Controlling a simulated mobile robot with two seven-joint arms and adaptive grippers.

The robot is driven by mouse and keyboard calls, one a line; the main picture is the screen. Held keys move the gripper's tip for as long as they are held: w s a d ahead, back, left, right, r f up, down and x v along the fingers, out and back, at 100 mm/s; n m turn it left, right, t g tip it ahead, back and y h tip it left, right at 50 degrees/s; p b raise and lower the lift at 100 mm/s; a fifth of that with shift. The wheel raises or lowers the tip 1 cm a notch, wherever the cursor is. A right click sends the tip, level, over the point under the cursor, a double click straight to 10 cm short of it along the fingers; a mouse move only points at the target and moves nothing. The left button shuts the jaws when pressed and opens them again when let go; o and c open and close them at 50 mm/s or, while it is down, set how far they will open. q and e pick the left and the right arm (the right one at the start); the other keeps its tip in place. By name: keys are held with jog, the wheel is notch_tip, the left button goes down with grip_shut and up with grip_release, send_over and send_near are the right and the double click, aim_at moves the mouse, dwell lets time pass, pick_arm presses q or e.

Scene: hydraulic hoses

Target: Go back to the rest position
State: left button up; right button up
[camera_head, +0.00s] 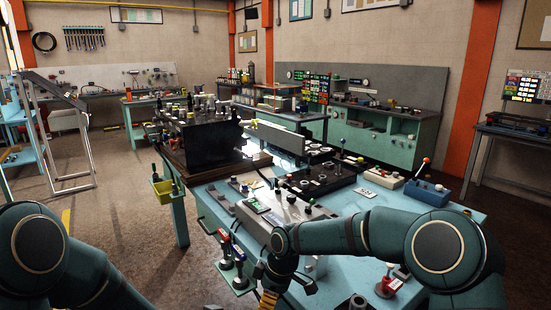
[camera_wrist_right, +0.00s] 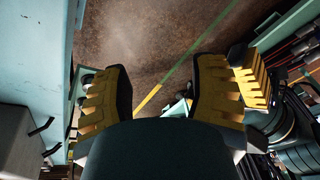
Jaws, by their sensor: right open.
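My right gripper (camera_wrist_right: 162,92) shows in the right wrist view with its two yellow-ribbed fingers spread wide. Nothing is between them; brown floor shows in the gap. In the head view my right arm reaches from the right across the front of the light-blue workbench (camera_head: 345,215). A yellow part of the right gripper (camera_head: 268,299) shows at the bottom edge, beside the bench's front left side; the rest is cut off or hidden. My left arm is at the bottom left over the floor, and its gripper is outside the frame.
A black hydraulic block (camera_head: 208,143) and control boxes stand on the bench. A blue joystick box (camera_head: 426,192) sits at its right.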

jog(key=s+d+f+m+y, duration=0.2)
jog(key=s+d+f+m, duration=0.2)
jog(key=s+f+m, duration=0.6)
pick_arm(q)
jog(key=s+f+n+g+y, duration=0.3)
jog(key=s+f+n+g, duration=0.3)
jog(key=s+f, duration=0.9)
jog(key=s, duration=0.2)
jog(key=shift+s+f+n+y, duration=0.15)
jog(key=shift+s+n+y, duration=0.15)
jog(key=shift+s+n, duration=0.1)
pick_arm(e)
jog(key=s+d+f+m+t, duration=0.1)
jog(key=s+d+f+m, duration=0.2)
jog(key=s, duration=0.3)
jog(key=s+d+f+m+t+h, duration=0.1)
jog(key=s+d+f+m, duration=0.3)
jog(key=s+d+f, duration=0.1)
jog(key=shift+s+f, duration=0.4)
jog(key=shift+s, duration=0.4)
